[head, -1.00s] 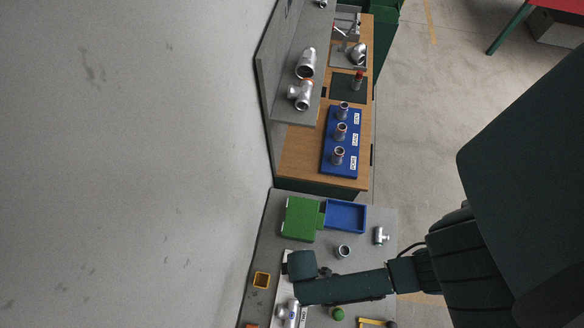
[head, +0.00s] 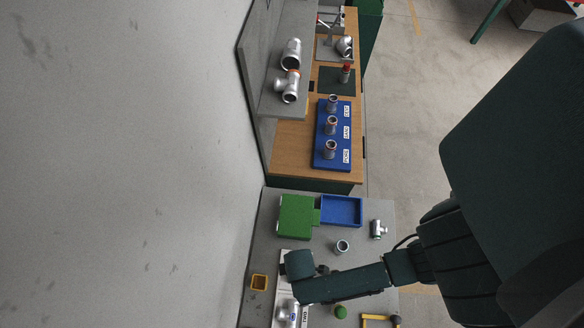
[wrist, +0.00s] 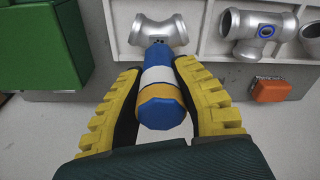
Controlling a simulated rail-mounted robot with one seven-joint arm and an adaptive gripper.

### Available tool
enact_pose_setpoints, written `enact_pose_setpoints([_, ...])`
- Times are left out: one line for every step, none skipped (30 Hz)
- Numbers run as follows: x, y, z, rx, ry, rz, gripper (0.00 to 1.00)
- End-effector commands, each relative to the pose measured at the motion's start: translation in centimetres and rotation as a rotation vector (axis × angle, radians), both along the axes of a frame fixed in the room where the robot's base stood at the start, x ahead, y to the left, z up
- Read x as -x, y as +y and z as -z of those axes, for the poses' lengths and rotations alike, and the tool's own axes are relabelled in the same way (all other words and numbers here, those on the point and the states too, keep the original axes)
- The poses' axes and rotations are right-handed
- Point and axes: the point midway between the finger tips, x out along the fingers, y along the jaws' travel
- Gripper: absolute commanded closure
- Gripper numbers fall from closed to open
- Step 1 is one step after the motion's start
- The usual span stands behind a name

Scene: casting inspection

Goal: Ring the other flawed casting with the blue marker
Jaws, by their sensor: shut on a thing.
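My gripper (wrist: 158,70) is shut on the blue marker (wrist: 159,108), which has a white band and an orange band. The marker points away from the wrist toward a grey metal pipe casting (wrist: 150,28) on a white tray (wrist: 204,47). Its far end overlaps the casting's lower edge; I cannot tell whether it touches. Small dark specks show on the casting there. To its right, another casting (wrist: 260,28) carries a blue ring. In the head view, a casting with a blue mark (head: 286,313) lies beside my arm, which hides much of the tray; the fingers are hidden.
A green box (head: 296,216) and a blue bin (head: 342,211) stand behind the tray. An orange block (wrist: 270,89) lies right of the marker.

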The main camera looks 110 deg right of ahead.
Motion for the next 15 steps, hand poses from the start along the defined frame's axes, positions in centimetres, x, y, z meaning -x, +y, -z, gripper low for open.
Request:
enact_pose_setpoints([-0.02,0.00,0.07,0.000,0.000,0.000,1.00])
enact_pose_setpoints([-0.01,0.00,0.11,0.000,0.000,0.000,1.00])
enact_pose_setpoints([-0.01,0.00,0.16,0.000,0.000,0.000,1.00])
enact_pose_setpoints([-0.02,0.00,0.20,0.000,0.000,0.000,1.00])
enact_pose_setpoints([-0.02,-0.01,0.24,0.000,0.000,0.000,1.00])
enact_pose_setpoints([-0.01,0.00,0.29,0.000,0.000,0.000,1.00])
enact_pose_setpoints([-0.02,0.00,0.32,0.000,0.000,0.000,1.00])
enact_pose_setpoints([-0.02,-0.01,0.36,0.000,0.000,0.000,1.00])
enact_pose_setpoints([-0.02,-0.01,0.41,0.000,0.000,0.000,1.00])
enact_pose_setpoints([-0.02,-0.01,0.44,0.000,0.000,0.000,1.00])
enact_pose_setpoints([-0.02,-0.01,0.48,0.000,0.000,0.000,1.00])
enact_pose_setpoints([-0.02,-0.01,0.53,0.000,0.000,0.000,1.00])
enact_pose_setpoints([-0.02,-0.01,0.57,0.000,0.000,0.000,1.00])
enact_pose_setpoints([-0.02,-0.01,0.60,0.000,0.000,0.000,1.00])
enact_pose_setpoints([-0.01,0.00,0.65,0.000,0.000,0.000,1.00])
